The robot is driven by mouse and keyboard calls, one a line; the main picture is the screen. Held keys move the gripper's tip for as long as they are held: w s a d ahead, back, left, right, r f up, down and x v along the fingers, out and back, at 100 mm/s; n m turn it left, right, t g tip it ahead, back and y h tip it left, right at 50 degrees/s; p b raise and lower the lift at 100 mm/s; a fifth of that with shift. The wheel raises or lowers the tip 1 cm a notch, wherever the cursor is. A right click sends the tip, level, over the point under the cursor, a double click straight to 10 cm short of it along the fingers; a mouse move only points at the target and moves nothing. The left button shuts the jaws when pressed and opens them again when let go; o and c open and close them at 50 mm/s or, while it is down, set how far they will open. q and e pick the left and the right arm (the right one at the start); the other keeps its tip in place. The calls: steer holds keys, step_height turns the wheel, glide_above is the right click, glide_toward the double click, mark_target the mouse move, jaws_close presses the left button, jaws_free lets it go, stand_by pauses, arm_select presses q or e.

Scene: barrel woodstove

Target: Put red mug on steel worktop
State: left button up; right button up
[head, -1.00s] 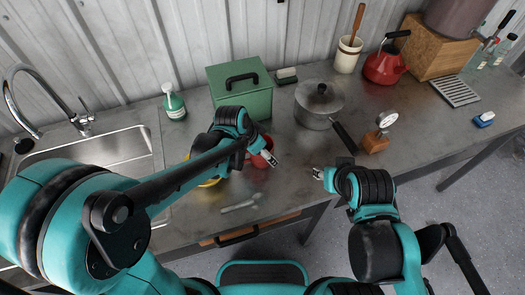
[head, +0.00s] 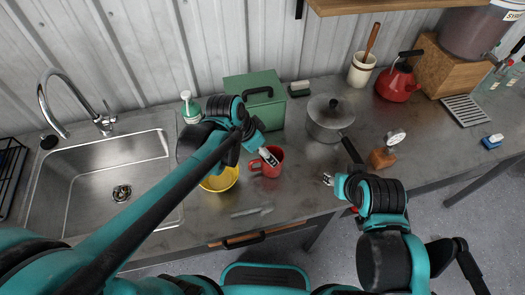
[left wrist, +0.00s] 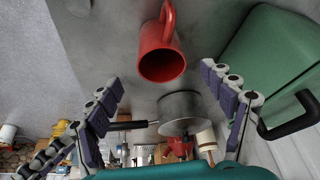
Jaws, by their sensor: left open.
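The red mug (head: 267,168) stands upright on the grey steel worktop (head: 300,185), right of a yellow bowl. My left gripper (head: 268,157) is at the mug in the head view, overlapping its near rim area. In the left wrist view the mug (left wrist: 162,62) lies ahead between the spread fingers of my open left gripper (left wrist: 161,76), with its mouth toward the camera and its handle showing. I see no finger closed on it. My right gripper (head: 328,179) is above the worktop's front edge, apart from the mug; its finger opening is too small to judge.
The yellow bowl (head: 221,179) is partly hidden by my left arm. A green box (head: 262,103) stands behind the mug, a lidded pot (head: 328,122) to its right. A spoon-like utensil (head: 250,212) lies in front. The sink (head: 110,180) is left.

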arm_select(q)
steer(key=s+a+r+n+t+y, duration=0.1)
steer(key=s+a+n+t, duration=0.1)
steer(key=s+a+n, duration=0.2)
steer(key=s+a+r+n+t+y, duration=0.2)
steer(key=s+a+n, duration=0.3)
steer(key=a, duration=0.6)
steer(key=shift+s+n, duration=0.3)
steer(key=shift+n, duration=0.1)
steer(key=shift+d, duration=0.1)
